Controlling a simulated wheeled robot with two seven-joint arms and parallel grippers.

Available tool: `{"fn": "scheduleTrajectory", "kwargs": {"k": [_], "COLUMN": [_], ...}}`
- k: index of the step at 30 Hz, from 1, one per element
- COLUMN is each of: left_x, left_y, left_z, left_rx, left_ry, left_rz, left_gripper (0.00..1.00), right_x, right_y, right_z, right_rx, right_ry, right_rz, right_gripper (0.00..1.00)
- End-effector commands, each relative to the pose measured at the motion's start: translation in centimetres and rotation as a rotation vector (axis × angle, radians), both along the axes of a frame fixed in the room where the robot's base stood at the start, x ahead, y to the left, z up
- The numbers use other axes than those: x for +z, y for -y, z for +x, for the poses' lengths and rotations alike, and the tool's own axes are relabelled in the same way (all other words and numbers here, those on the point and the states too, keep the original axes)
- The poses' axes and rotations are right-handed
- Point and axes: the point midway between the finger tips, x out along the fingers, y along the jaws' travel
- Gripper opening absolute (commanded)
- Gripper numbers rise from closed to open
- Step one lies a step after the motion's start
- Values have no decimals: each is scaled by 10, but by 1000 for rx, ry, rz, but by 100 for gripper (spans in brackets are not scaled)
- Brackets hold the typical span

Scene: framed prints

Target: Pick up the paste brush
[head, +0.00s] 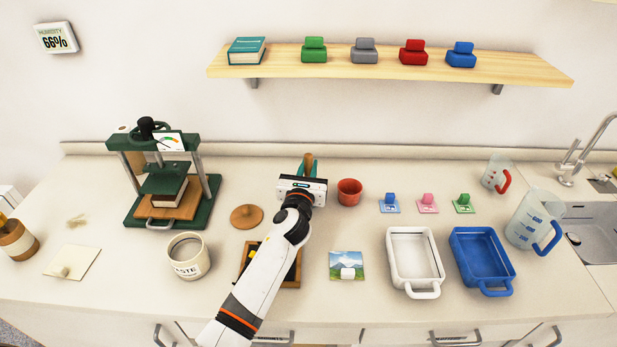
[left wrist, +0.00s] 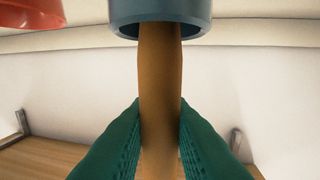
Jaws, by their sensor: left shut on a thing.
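The paste brush shows as a brown wooden handle (head: 308,158) standing upright at the back middle of the counter, just beyond my left wrist. In the left wrist view the handle (left wrist: 160,75) runs between the two green fingers of my left gripper (left wrist: 160,125), which is shut on it. The handle goes into the round rim of a blue-grey container (left wrist: 160,12); its bristles are hidden. In the head view my left gripper (head: 308,168) hides that container. My right gripper is not in view.
A red cup (head: 349,192) stands close to the right of my left gripper. A round wooden lid (head: 247,216) and a paste jar (head: 188,257) are to the left. A green press (head: 205,198) stands farther left. White (head: 400,255) and blue (head: 467,257) trays lie right.

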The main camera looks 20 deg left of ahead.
Motion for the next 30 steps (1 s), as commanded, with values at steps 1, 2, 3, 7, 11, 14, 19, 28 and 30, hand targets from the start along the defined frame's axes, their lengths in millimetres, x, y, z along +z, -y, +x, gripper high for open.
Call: {"fn": "scheduleTrajectory", "kwargs": {"k": [1,2,3,7,11,14,19,28,30], "left_x": [0,0,2,18,44,64,90,100,100], "left_y": [0,0,0,0,-1,-1,0,0,0], "left_z": [0,0,0,0,0,0,0,0,0], "left_rx": [0,0,0,0,-1,-1,-1,0,0], "left_ry": [-1,0,0,5,5,6,4,0,0], "left_rz": [0,0,0,3,6,4,2,0,0], "left_gripper": [0,0,0,0,0,0,0,0,0], "right_x": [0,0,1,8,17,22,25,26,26], "right_y": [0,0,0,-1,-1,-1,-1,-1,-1], "right_z": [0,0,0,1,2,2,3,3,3], "right_rx": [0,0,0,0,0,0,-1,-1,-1], "right_ry": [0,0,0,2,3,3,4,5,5], "right_rz": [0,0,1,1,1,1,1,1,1], "right_gripper": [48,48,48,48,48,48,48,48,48]}}
